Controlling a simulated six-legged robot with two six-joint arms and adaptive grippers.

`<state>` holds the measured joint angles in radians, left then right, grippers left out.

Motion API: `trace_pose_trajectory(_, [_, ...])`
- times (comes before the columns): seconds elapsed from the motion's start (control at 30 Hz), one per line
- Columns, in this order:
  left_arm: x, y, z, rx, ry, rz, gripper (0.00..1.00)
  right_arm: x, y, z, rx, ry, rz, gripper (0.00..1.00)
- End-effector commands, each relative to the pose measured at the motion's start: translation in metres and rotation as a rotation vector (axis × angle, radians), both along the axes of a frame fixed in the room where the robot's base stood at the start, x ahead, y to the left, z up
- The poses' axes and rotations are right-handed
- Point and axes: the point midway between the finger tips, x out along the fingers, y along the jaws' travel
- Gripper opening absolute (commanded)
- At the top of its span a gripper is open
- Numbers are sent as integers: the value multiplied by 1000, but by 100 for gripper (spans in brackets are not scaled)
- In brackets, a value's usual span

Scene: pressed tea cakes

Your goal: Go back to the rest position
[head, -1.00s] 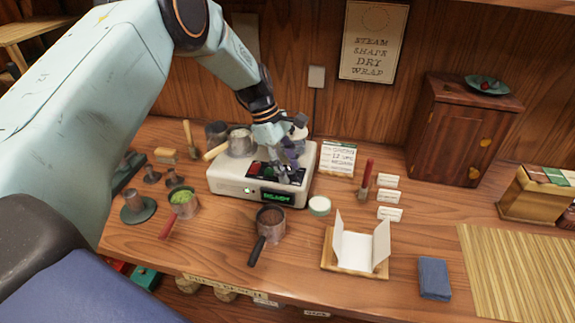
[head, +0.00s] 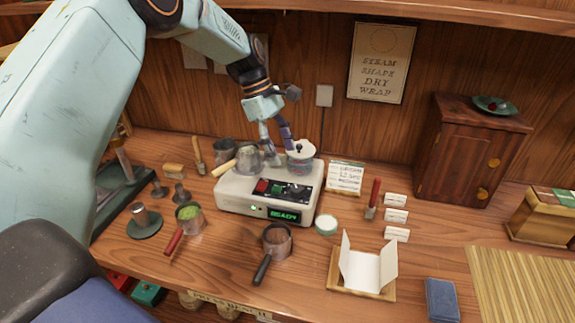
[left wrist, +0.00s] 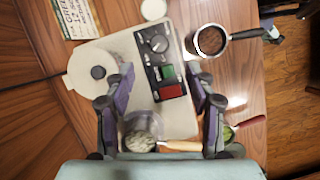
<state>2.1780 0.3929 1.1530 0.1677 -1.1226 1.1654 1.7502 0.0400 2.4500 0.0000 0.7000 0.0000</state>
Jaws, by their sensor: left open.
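My left gripper (head: 276,148) is open and empty above the white steamer-like machine (head: 235,192), its fingers pointing down. It also shows in the left wrist view (left wrist: 162,82), with the fingers spread on either side of the machine. The machine has a red button (head: 262,187), a green button (head: 278,191), a dark dial (head: 298,191) and a lit display (head: 285,215) reading READY. A metal cup (head: 248,160) with a wooden handle and a round, pale lidded part (head: 301,163) are at its back. My right gripper is in neither view.
A red-handled pan with green leaves (head: 189,217) and a dark-handled pan with brown contents (head: 277,242) stand in front. A wooden tray (head: 334,283) holds an open white wrapper (head: 362,268). A blue cloth (head: 441,300), bamboo mat (head: 520,285) and dark cabinet (head: 452,155) are at right.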

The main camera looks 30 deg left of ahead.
Motion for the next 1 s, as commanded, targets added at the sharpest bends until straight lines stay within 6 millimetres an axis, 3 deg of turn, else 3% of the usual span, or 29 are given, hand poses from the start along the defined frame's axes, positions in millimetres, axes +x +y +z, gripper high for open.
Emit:
trace_pose_trajectory(0.2, [0,7,15,0,0,1,55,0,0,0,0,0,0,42])
trace_pose_trajectory(0.77, [0,7,17,0,1,0,55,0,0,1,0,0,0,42])
trace_pose_trajectory(1.0, [0,7,49,0,1,0,55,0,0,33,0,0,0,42])
